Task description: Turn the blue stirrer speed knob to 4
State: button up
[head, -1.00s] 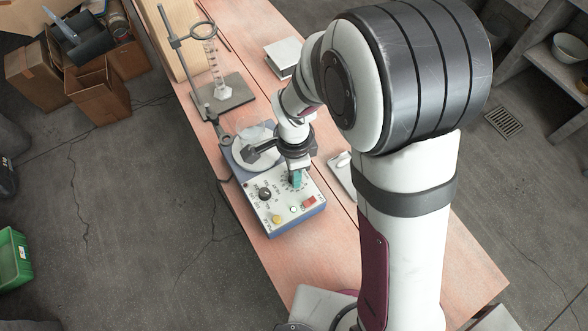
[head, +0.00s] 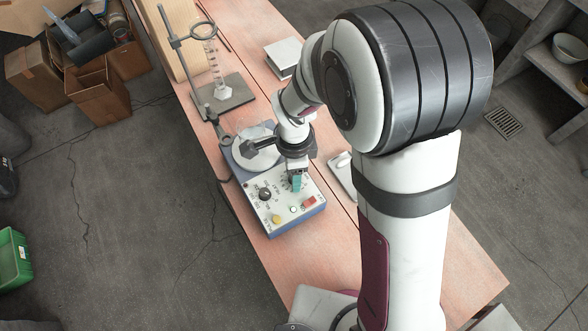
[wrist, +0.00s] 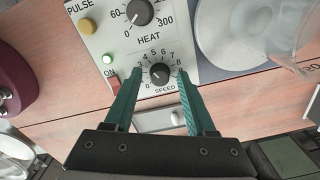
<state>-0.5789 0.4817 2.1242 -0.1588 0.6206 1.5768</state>
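The stirrer speed knob (wrist: 160,73) looks black, not blue, in the wrist view. It sits on the pale control panel (head: 281,214) of the stirrer hotplate, inside a printed scale above the word SPEED. I cannot read its pointer mark surely. My gripper (wrist: 160,74) has teal fingers, one on each side of the knob, with a visible gap on both sides. It is open and empty. In the head view my gripper (head: 297,184) is low over the panel's far right part and hides the speed knob.
The larger black HEAT knob (wrist: 140,12), a yellow PULSE button (wrist: 88,26), a green light (wrist: 107,58) and a red switch (wrist: 114,84) are close by. Glassware stands on the round plate (head: 258,154). A ring stand (head: 222,98) is behind.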

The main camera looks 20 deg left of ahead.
notch_tip(320, 180, up, 16)
jog(key=s+d+n+y, duration=0.1)
jog(key=s+d+n, duration=0.6)
jog(key=s+d, duration=0.8)
jog(key=shift+f+n+y, duration=0.15)
jog(key=shift+n+y, duration=0.15)
jog(key=shift+y, duration=0.1)
